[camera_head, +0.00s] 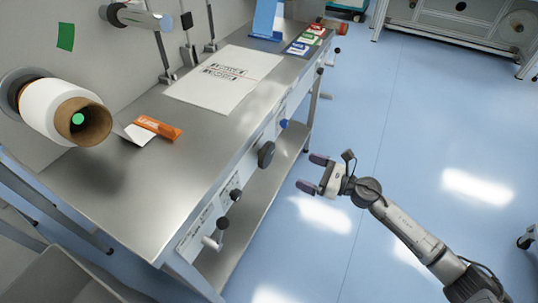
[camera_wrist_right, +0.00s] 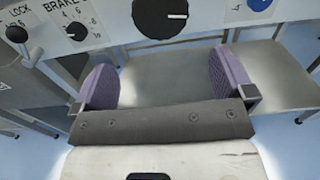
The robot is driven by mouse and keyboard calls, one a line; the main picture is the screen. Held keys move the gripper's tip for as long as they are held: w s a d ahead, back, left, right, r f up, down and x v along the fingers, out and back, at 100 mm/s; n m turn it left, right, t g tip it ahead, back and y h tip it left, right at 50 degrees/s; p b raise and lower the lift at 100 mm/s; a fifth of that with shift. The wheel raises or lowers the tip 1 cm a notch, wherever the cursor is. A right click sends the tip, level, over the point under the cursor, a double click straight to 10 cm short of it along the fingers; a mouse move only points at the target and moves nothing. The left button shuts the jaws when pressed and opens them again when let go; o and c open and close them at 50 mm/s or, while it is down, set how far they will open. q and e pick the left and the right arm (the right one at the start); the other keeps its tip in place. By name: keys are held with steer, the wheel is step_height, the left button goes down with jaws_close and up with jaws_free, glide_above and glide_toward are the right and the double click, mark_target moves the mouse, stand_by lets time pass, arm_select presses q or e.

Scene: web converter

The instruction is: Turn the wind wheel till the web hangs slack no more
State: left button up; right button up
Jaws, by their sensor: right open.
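A white web roll (camera_head: 58,107) on a brown core is mounted at the left in the head view. I cannot make out a hanging stretch of web. A large black wheel (camera_head: 266,154) is on the bench's front panel. The wrist view shows this wheel (camera_wrist_right: 160,17) with a white mark at its right. My right gripper (camera_head: 312,173) is open and empty, to the right of the wheel and apart from it. In the wrist view its purple finger pads (camera_wrist_right: 165,80) are spread below the wheel. My left gripper is not in view.
A brake knob (camera_wrist_right: 76,28), a lock lever (camera_wrist_right: 18,34) and a blue knob (camera_head: 283,124) flank the wheel. A printed white sheet (camera_head: 222,80) and an orange piece (camera_head: 157,128) lie on the steel bench (camera_head: 190,165).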

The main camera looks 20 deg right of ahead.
mark_target(269, 155)
steer(key=b+x, duration=0.2)
steer(key=x, duration=1.1)
steer(key=shift+w+a, duration=0.2)
steer(key=shift+a, duration=0.05)
steer(key=shift+c, duration=0.3)
steer(key=c, duration=0.5)
steer(key=shift+r, duration=0.1)
